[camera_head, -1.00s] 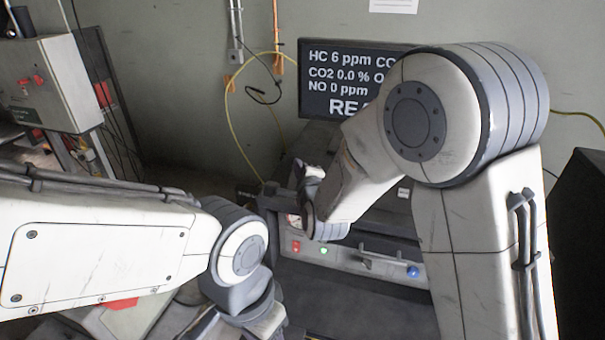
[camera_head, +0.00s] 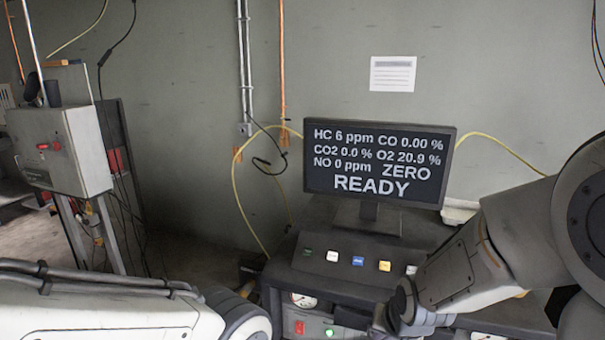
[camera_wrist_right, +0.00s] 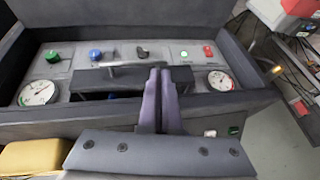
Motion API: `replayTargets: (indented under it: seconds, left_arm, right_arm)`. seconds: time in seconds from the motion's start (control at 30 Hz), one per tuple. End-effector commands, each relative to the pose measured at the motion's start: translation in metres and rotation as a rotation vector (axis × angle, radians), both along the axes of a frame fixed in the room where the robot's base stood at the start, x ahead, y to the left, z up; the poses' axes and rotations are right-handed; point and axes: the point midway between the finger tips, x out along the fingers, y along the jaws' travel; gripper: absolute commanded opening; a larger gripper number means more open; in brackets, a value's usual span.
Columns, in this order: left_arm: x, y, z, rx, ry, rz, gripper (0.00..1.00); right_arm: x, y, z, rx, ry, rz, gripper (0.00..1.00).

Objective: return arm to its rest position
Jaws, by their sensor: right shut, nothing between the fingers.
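My right arm (camera_head: 465,265) comes in from the right in the head view, bent over the right side of the dark analyzer console. Its wrist is near the bottom edge there, and I cannot make out its fingertips in that view. In the right wrist view my right gripper (camera_wrist_right: 160,74) is shut and empty, its two purple fingers together in front of the console's panel with a bar handle (camera_wrist_right: 124,66). Whether the fingers touch the panel is unclear. My left arm (camera_head: 110,312) lies across the lower left of the head view; its gripper is out of view.
A monitor (camera_head: 378,163) reading "ZERO READY" stands on the console behind a row of coloured buttons (camera_head: 358,261). The wrist view shows two gauges (camera_wrist_right: 38,93) (camera_wrist_right: 220,81) and several knobs. A grey control box (camera_head: 60,150) stands at left. Floor between box and console looks clear.

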Motion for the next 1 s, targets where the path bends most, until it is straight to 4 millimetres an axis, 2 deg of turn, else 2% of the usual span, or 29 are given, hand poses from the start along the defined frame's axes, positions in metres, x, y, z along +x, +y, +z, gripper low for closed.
replayTargets:
  seconds: [0.33, 0.67, 0.87, 1.0]
  left_arm:
    - [0.0, 0.0, 0.0, 0.0, 0.0, 0.0, 0.5]
    - [0.0, 0.0, -0.02, 0.0, 0.0, 0.0, 0.5]
    - [0.0, 0.0, -0.034, 0.0, 0.0, 0.0, 0.5]
    - [0.0, 0.0, -0.046, 0.0, 0.0, 0.0, 0.5]
  right_arm:
    - [-0.071, -0.034, -0.009, -0.16, 0.224, 0.308, 0.0]
    - [-0.1, 0.029, -0.009, -0.163, 0.257, 0.522, 0.0]
    - [-0.135, 0.067, -0.008, -0.167, 0.289, 0.69, 0.0]
    - [-0.17, 0.092, -0.007, -0.175, 0.32, 0.836, 0.0]
